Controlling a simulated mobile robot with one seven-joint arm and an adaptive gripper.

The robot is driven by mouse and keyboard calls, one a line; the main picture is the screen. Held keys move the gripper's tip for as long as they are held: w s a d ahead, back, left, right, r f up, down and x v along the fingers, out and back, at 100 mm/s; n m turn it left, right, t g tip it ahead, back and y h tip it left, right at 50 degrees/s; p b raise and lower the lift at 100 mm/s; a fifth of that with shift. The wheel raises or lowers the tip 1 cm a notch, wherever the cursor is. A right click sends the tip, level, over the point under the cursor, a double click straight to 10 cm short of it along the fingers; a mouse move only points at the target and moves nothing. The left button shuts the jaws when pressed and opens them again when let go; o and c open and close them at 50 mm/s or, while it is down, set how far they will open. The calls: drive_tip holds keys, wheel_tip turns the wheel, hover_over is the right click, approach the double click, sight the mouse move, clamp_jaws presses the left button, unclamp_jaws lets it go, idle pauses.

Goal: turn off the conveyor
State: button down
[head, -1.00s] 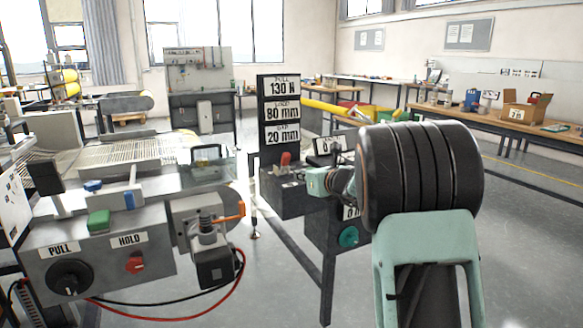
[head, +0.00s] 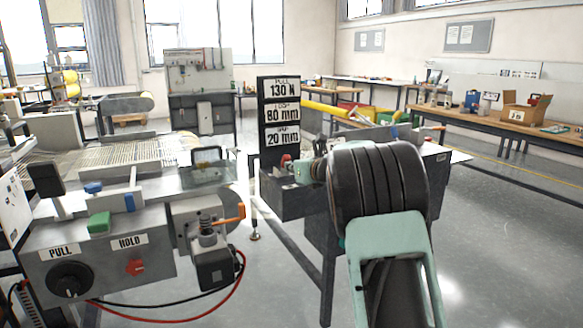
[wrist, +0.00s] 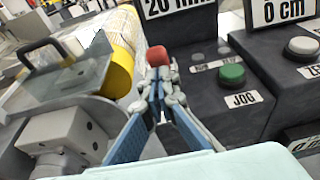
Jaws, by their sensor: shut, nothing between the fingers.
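A red knob or switch (wrist: 157,55) shows in the wrist view just beyond my fingertips. It also shows in the head view (head: 285,160) on the dark control box below the sign column. My gripper (wrist: 158,78) is shut and empty, with its fingertips together just in front of the red part. I cannot tell whether they touch it. The fingers hide the red part's lower side. A green JOG button (wrist: 231,73) sits to the right on the same dark box. In the head view my gripper (head: 299,171) is right beside the box, partly hidden by my arm.
A sign column (head: 281,110) reads 130 N, 80 mm and 20 mm. A machine panel (head: 100,262) with PULL and HOLD knobs stands at the left. A white button (wrist: 301,47) is on the box to the right. A yellow roller (wrist: 122,70) lies left of my fingers.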

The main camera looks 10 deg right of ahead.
drive_tip(key=shift+r+p, duration=0.2)
drive_tip(key=shift+p, duration=0.2)
drive_tip(key=shift+r+p, duration=0.2)
drive_tip(key=shift+p, duration=0.7)
drive_tip(key=shift+w+f, duration=0.1)
drive_tip(key=shift+p, duration=0.3)
